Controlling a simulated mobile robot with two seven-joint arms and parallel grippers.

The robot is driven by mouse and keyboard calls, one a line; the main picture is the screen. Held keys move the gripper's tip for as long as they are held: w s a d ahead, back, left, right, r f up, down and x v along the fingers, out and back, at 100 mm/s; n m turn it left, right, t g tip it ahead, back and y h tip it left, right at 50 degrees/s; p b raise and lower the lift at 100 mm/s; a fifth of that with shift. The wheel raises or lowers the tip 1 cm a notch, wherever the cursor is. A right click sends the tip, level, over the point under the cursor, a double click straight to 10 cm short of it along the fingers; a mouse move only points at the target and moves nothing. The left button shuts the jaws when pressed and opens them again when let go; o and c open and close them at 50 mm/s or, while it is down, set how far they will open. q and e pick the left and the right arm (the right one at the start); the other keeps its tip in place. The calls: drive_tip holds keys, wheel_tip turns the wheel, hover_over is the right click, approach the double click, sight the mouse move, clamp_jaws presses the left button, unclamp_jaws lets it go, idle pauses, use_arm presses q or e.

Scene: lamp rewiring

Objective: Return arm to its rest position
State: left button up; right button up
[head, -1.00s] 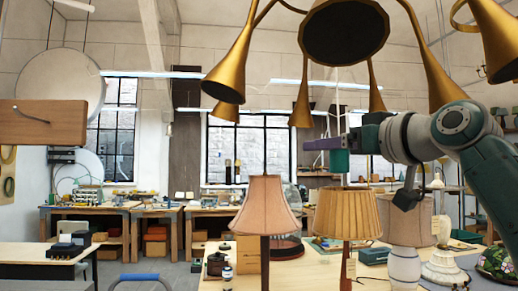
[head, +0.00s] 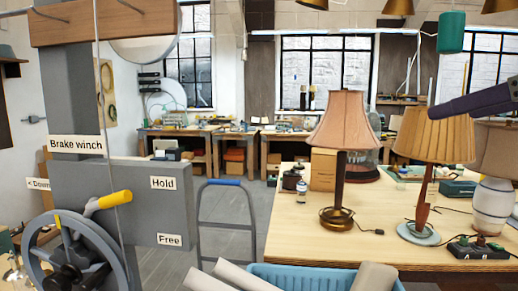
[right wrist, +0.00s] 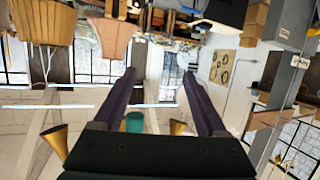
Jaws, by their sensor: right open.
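My right gripper (head: 482,102) comes in at the right edge of the head view. Only a dark purple finger shows there, level in front of the pleated tan lampshade (head: 434,137); I cannot tell whether it touches the shade. In the right wrist view, which is upside down, the right gripper (right wrist: 159,73) has its two purple fingers wide apart with nothing between them. The rest of the right arm is out of the head view. My left gripper is in neither view.
Several lamps stand on the wooden table (head: 300,240), including a pink-shaded one (head: 343,120). A teal cylinder (head: 451,32) hangs above. The brake winch (head: 80,250) stands at left with a yellow-handled lever (head: 108,201). A blue crate (head: 320,280) is in front.

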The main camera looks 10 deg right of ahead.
drive_tip(key=s+a+f+g, duration=0.3)
drive_tip(key=s+f, duration=0.2)
drive_tip(key=f, duration=0.4)
drive_tip(key=s+a+f+g, duration=0.3)
drive_tip(key=s+f, duration=0.1)
drive_tip(key=f, duration=0.5)
drive_tip(key=s+a+f+g, duration=0.4)
drive_tip(key=s+f, duration=0.5)
drive_tip(key=s, duration=0.5)
wheel_tip(320, 180, up, 15)
drive_tip(key=s+p, duration=0.1)
drive_tip(key=p, duration=1.5)
drive_tip(key=shift+s+a+r+n+g+h, duration=0.15)
drive_tip(key=shift+s+a+n+g+h, duration=0.15)
drive_tip(key=shift+s+n+g+h, duration=0.1)
